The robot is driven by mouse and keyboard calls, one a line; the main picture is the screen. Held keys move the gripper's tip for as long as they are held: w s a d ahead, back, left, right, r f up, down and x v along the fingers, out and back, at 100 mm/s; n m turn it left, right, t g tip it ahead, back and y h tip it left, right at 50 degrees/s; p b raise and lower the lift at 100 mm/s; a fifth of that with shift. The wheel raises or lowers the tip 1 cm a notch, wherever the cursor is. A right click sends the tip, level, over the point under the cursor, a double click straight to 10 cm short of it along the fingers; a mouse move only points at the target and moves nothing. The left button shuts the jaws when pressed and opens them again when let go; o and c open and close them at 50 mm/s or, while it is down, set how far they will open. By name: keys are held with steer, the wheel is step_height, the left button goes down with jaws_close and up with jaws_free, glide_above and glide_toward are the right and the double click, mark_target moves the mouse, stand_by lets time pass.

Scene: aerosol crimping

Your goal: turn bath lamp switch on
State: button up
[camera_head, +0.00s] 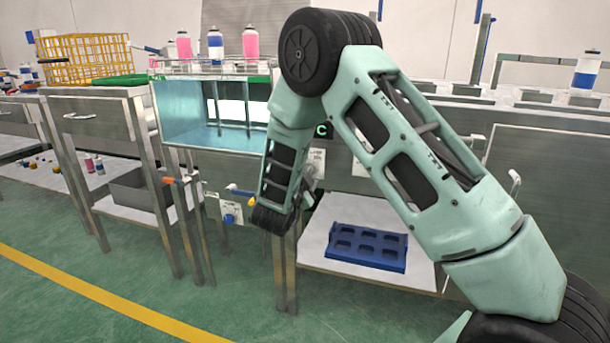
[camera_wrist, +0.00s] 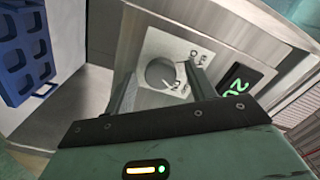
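The lamp switch is a round grey knob (camera_wrist: 160,73) on a white plate with dark markings, set in a metal panel in the wrist view. My gripper (camera_wrist: 161,76) is open, with one finger on each side of the knob. A gap shows between the fingers and the knob; whether either touches it I cannot tell. In the head view my gripper (camera_head: 304,192) is at the panel below the bath, partly hidden by my arm, which also hides most of the knob. The bath (camera_head: 190,122) is a glass-fronted tank with blue-tinted water and bright white patches inside.
A green-lit display (camera_wrist: 235,84) sits right of the knob. A blue rack (camera_head: 362,246) lies on the lower shelf. Pink and white cans (camera_head: 215,45) stand above the bath.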

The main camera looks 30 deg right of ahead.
steer(key=p+v, duration=0.3)
steer(key=v, duration=1.4)
steer(key=shift+s+a, duration=0.15)
